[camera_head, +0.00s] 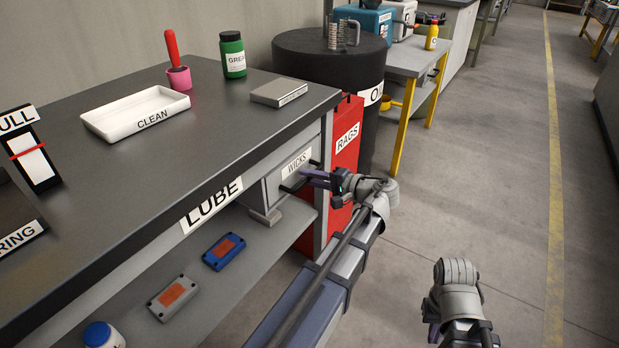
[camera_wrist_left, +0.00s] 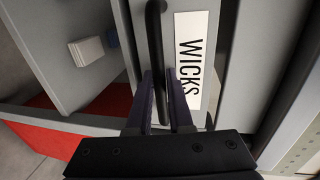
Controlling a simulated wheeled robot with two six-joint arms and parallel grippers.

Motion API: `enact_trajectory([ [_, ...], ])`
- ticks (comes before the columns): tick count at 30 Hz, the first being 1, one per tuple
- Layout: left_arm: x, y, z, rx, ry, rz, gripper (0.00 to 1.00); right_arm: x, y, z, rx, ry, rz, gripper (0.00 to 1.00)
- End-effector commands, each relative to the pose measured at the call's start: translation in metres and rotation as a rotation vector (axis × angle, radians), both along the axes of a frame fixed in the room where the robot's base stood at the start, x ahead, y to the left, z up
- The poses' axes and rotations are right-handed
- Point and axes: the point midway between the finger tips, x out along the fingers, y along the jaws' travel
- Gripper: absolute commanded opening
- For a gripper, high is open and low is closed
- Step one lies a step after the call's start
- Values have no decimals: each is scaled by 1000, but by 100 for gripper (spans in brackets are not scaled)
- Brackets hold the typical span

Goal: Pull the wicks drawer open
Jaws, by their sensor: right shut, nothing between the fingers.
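The wicks drawer (camera_head: 284,182) is a grey box under the right end of the workbench top, with a white WICKS label (camera_head: 296,163) on its front. Its black bar handle (camera_wrist_left: 154,38) runs beside the label in the left wrist view. My left gripper (camera_head: 314,178) is at the drawer front. Its two purple fingers (camera_wrist_left: 162,98) lie on either side of the handle and are shut on it. My right gripper (camera_head: 464,334) is low at the right, cut by the frame edge, shut and empty, away from the bench.
A red RAGS bin (camera_head: 346,140) stands close right of the drawer, before a dark oil drum (camera_head: 330,58). The lower shelf (camera_head: 215,285) holds a blue box (camera_head: 223,252) and a grey box (camera_head: 172,297). Floor (camera_head: 470,190) to the right is free.

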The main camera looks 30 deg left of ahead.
Motion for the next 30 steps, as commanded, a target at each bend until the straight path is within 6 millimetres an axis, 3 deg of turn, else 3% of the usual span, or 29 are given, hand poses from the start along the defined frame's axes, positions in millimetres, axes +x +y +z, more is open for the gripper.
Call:
enact_trajectory([
  [5, 0, 0, 0, 0, 0, 0, 0, 0, 0, 0, 0, 0, 0, 0],
  [30, 0, 0, 0, -1, 0, 0, 0, 0, 0, 0, 0, 0, 0, 0],
])
